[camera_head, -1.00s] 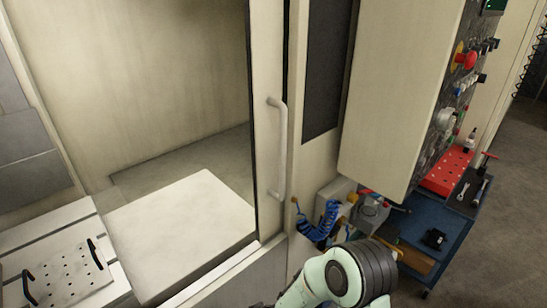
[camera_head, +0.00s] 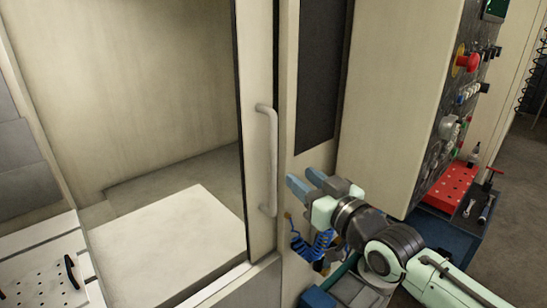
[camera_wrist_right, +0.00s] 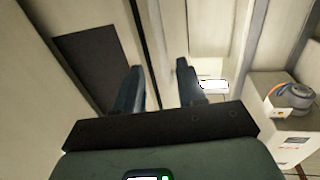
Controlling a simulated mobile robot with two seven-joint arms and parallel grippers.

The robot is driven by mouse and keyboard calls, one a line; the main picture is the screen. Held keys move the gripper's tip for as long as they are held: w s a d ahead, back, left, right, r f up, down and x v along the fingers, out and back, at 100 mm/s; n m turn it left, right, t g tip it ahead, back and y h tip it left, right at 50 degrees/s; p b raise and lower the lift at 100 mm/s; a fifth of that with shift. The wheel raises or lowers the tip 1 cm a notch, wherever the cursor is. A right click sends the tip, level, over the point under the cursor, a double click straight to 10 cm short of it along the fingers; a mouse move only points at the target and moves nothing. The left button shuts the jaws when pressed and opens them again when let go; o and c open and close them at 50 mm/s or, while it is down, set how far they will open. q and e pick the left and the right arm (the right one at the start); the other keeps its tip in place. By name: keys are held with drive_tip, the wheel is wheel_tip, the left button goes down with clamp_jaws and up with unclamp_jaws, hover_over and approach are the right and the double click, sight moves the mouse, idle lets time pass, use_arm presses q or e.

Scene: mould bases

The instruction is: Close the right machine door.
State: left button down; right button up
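The right machine door (camera_head: 257,75) is a beige sliding panel standing at the right side of the machine opening, which is open to its left. Its pale vertical handle (camera_head: 272,160) is a curved bar on the door's face. My right gripper (camera_head: 298,180) is just right of the handle in the head view, apart from it in the picture. In the right wrist view its two dark fingers (camera_wrist_right: 160,85) are spread with nothing between them. My left gripper is in neither view.
A control panel (camera_head: 462,100) with a red button juts out at the right. Below it is a blue cart (camera_head: 462,240) with a red tray (camera_head: 450,187) and tools. Blue coiled hose (camera_head: 318,245) hangs under my right gripper. Inside the machine lies a pale block (camera_head: 165,245).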

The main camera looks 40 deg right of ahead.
sight(275, 158)
drive_tip(key=w, duration=0.4)
drive_tip(key=w+d+p, duration=0.1)
drive_tip(key=w, duration=0.3)
drive_tip(key=w+p, duration=0.1)
drive_tip(key=w, duration=0.3)
drive_tip(key=shift+w+d, duration=0.1)
drive_tip(key=shift+d, duration=0.05)
clamp_jaws()
